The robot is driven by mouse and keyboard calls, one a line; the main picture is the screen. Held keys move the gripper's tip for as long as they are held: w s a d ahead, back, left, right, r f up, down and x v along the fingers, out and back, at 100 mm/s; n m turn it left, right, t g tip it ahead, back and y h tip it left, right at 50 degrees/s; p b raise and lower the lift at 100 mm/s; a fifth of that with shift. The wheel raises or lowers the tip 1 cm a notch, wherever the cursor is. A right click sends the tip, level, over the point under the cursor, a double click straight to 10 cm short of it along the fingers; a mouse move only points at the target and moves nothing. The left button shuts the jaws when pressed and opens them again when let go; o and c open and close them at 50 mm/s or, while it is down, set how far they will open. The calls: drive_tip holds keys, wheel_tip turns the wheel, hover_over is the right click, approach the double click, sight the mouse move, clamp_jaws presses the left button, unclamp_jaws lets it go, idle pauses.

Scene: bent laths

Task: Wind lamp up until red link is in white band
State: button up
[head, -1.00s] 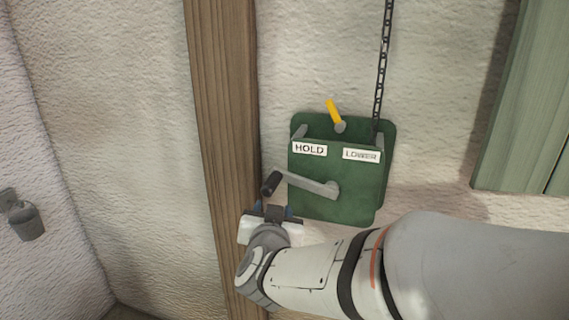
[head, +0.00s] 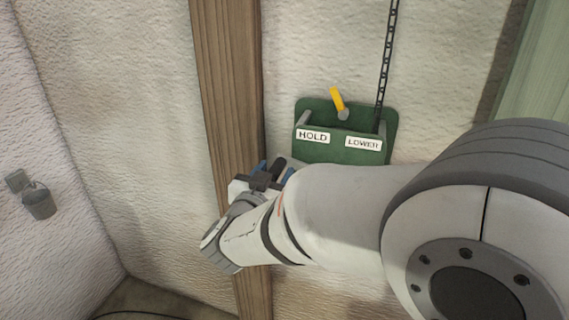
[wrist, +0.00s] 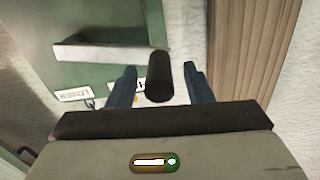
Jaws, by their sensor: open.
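The green winch box (head: 340,150) is fixed to the wall beside a wooden post. Its yellow lever (head: 337,99) tilts left, toward the HOLD label (head: 313,136); the LOWER label (head: 363,144) is at the right. A dark chain (head: 387,60) runs up from the box; no red link or white band shows. The crank arm (wrist: 105,53) and its black handle (wrist: 159,77) show in the wrist view. My gripper (head: 274,170) is open, its blue fingers (wrist: 160,85) on either side of the handle, apart from it. My arm hides the lower box in the head view.
The wooden post (head: 232,90) stands close to the left of the box. A green panel (head: 540,75) is at the upper right. The wall between bucket and post is clear.

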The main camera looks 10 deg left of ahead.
drive_tip(key=shift+w, duration=0.3)
clamp_jaws()
idle(0.4)
